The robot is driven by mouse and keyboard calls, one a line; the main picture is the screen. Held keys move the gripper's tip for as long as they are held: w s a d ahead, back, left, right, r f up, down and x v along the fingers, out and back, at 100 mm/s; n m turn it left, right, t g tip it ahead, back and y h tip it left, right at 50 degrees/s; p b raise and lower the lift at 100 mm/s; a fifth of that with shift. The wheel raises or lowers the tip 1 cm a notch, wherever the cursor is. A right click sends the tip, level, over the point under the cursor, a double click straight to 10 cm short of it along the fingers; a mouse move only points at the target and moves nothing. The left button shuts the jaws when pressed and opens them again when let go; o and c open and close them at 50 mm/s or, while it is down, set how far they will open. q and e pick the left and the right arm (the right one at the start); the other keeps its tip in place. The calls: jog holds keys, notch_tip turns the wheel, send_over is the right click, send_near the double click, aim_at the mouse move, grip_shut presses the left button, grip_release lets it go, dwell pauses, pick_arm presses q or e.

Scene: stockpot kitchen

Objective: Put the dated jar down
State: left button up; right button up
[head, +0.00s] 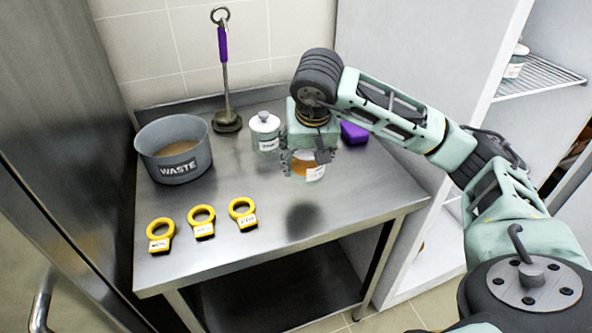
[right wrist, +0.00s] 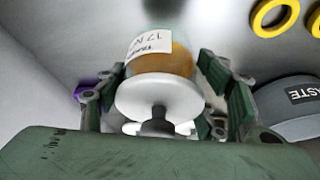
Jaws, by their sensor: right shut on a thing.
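The dated jar (head: 308,172) has orange-brown contents and a white label. The right wrist view shows its white lid with a dark knob and handwriting on the label (right wrist: 148,47), partly readable as "17 N". My right gripper (head: 304,164) is shut on the jar, with fingers on both sides of it. The jar hangs upright over the steel table (head: 250,265), and a dark round patch like a shadow lies on the tabletop in front of it. The gripper hides the jar's top in the head view. My left gripper is not in view.
A grey WASTE bin (head: 175,165), a second lidded jar (head: 265,133), a purple-handled tool (head: 224,75) and a purple block (head: 354,132) stand toward the back. Three yellow ring tags (head: 201,221) lie front left. The front right tabletop is clear. A shelf unit (head: 540,82) stands right.

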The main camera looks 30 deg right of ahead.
aim_at(298, 175)
jog(key=shift+w+a+f, duration=0.2)
jog(key=shift+a+f, duration=0.05)
jog(key=shift+a, duration=0.2)
jog(key=shift+w+a+f, duration=0.2)
jog(key=shift+a+f, duration=0.05)
jog(key=shift+a, duration=0.2)
jog(key=shift+a+f, duration=0.1)
jog(key=shift+f, duration=0.1)
notch_tip(298, 175, down, 4)
jog(key=shift+r+p, duration=0.1)
jog(key=shift+p, duration=0.3)
jog(key=o, duration=1.6)
